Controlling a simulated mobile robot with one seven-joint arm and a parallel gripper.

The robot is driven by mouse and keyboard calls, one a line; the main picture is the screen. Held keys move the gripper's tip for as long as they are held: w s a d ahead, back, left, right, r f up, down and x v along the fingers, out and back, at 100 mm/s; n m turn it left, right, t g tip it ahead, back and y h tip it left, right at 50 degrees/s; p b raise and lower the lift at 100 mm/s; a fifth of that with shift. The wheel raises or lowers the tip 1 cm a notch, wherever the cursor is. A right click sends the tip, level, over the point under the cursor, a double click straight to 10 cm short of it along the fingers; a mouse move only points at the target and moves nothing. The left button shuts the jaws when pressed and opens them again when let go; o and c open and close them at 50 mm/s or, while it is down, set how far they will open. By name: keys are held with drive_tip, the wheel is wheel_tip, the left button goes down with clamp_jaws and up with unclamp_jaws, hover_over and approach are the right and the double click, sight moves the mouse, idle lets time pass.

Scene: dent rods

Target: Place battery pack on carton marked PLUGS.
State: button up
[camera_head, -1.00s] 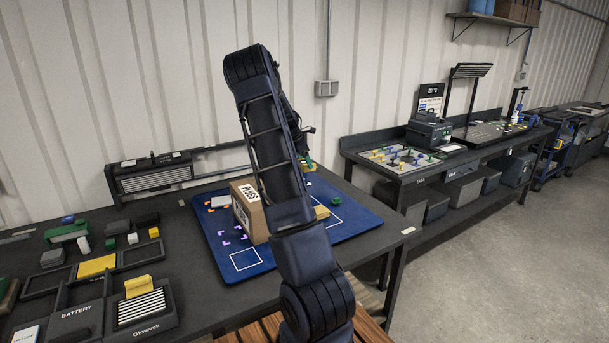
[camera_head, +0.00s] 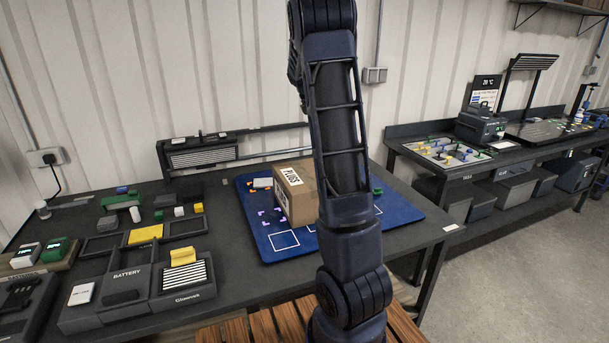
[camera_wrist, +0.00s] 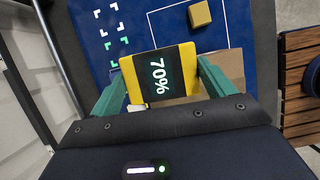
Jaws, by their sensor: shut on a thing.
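My gripper (camera_wrist: 161,82) has green fingers and is shut on a yellow battery pack (camera_wrist: 187,68) whose dark display reads 70%. In the head view my arm hides the gripper and the pack. The brown carton marked PLUGS (camera_head: 297,204) stands upright on the blue mat, just left of my arm, its label on its top left. In the wrist view brown cardboard (camera_wrist: 182,101) shows beneath and beside the pack, partly hidden by the gripper. I cannot tell whether the pack touches it.
The blue mat (camera_head: 396,211) has white outlines and small coloured marks. A small yellow block (camera_wrist: 200,14) lies on it. Left on the bench are a BATTERY tray (camera_head: 127,273), a yellow item on a striped holder (camera_head: 183,257) and several small blocks. A second bench stands at right.

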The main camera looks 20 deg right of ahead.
wheel_tip(320, 180, up, 6)
hover_over(307, 173)
drive_tip(key=a, duration=0.2)
drive_tip(key=shift+n, duration=0.3)
wheel_tip(307, 173, down, 20)
drive_tip(key=shift+r, duration=0.25)
drive_tip(key=shift+f, duration=0.1)
drive_tip(key=o, duration=1.1)
